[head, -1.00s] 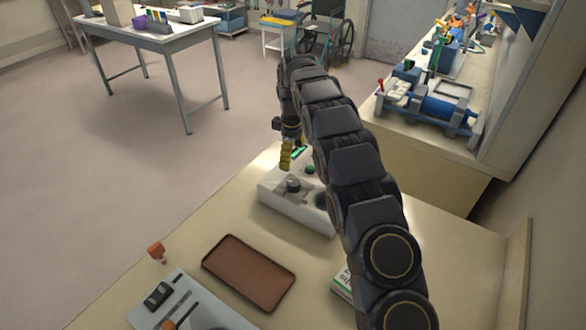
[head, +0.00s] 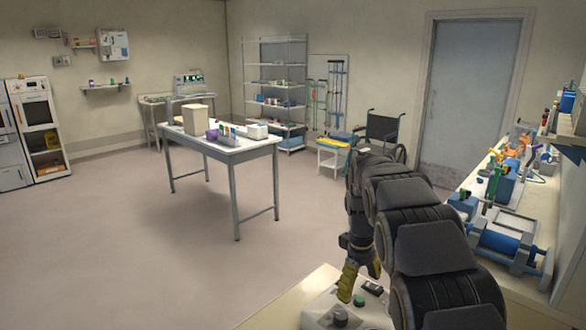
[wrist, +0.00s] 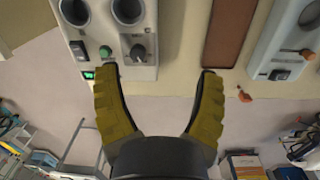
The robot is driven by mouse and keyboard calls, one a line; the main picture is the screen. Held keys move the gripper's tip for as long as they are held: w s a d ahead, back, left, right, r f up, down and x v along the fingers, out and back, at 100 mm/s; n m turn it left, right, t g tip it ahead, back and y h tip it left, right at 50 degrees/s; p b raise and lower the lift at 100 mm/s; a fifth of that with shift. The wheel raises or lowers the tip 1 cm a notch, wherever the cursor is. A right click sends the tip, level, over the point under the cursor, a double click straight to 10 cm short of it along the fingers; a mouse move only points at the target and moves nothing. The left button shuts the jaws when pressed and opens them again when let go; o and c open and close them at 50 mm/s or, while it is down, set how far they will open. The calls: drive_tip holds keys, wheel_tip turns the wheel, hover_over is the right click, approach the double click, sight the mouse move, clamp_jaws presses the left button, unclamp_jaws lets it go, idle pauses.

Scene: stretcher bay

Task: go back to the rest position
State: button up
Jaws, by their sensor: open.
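My gripper (head: 348,283) is raised at the front of the room in the head view, pointing down beside a white device with round knobs (head: 322,309). In the wrist view my gripper (wrist: 157,75) has its two yellow fingers spread wide apart, with nothing between them. The white device also shows in the wrist view (wrist: 99,55), with two round wells, a green button and a dark knob, beyond the left finger. My arm hides part of the bench in the head view.
In the wrist view a brown tray (wrist: 228,35), an orange-topped peg (wrist: 244,96) and a second device (wrist: 280,50) lie on the bench. A side counter (head: 525,210) with blue equipment runs along the right. A white table (head: 225,150) stands across open floor.

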drive_tip(key=s+a+r+m, duration=0.1)
drive_tip(key=s+r+m, duration=0.15)
drive_tip(key=s, duration=0.65)
drive_tip(key=s+r+m, duration=0.2)
drive_tip(key=s+r, duration=0.1)
drive_tip(key=s, duration=0.6)
drive_tip(key=s+a+f+m, duration=0.1)
drive_tip(key=s, duration=0.8)
drive_tip(key=s+a+f+m+g, duration=0.1)
drive_tip(key=s+m, duration=0.1)
drive_tip(key=s, duration=0.7)
drive_tip(key=shift+f+g+y, duration=0.3)
drive_tip(key=shift+y, duration=0.1)
drive_tip(key=shift+w+a, duration=0.1)
